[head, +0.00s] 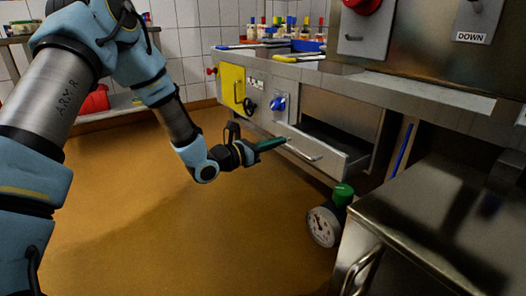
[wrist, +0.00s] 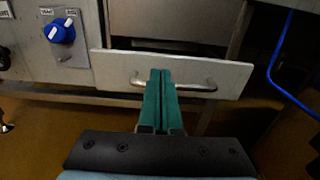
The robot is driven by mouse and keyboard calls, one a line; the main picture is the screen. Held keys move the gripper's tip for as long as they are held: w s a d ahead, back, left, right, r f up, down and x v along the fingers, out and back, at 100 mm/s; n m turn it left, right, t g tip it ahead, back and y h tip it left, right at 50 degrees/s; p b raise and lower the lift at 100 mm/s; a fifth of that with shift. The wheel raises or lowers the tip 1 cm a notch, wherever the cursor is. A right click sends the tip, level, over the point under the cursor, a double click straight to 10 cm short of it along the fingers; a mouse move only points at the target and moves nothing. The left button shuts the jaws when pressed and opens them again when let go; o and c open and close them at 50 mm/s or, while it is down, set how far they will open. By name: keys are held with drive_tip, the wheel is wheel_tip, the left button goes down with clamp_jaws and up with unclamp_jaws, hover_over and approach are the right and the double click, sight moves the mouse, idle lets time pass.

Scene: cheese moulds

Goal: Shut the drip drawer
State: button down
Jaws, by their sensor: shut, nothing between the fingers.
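The drip drawer (head: 325,152) is a grey metal drawer under the steel counter in the head view, standing pulled out from its opening. Its flat front with a bar handle also fills the middle of the wrist view (wrist: 217,80). My gripper (head: 284,141) has green fingers pressed together with nothing between them. In the wrist view the fingertips (wrist: 161,72) point at the drawer front and overlap the middle of the handle. I cannot tell whether they touch it. The fingers hide part of the handle.
A blue knob (head: 278,103) and a yellow panel (head: 231,86) are left of the drawer. A gauge with a green cap (head: 323,226) stands below it to the right. A steel cabinet (head: 440,215) fills the lower right. The floor (head: 180,240) at left is clear.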

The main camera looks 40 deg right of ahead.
sight(300, 135)
drive_tip(key=d+b, duration=0.1)
drive_tip(key=d, duration=0.4)
drive_tip(key=shift+s+d, duration=0.15)
drive_tip(key=shift+d, duration=0.25)
drive_tip(key=shift+d, duration=0.1)
drive_tip(key=d, duration=0.8)
drive_tip(key=shift+s, duration=0.2)
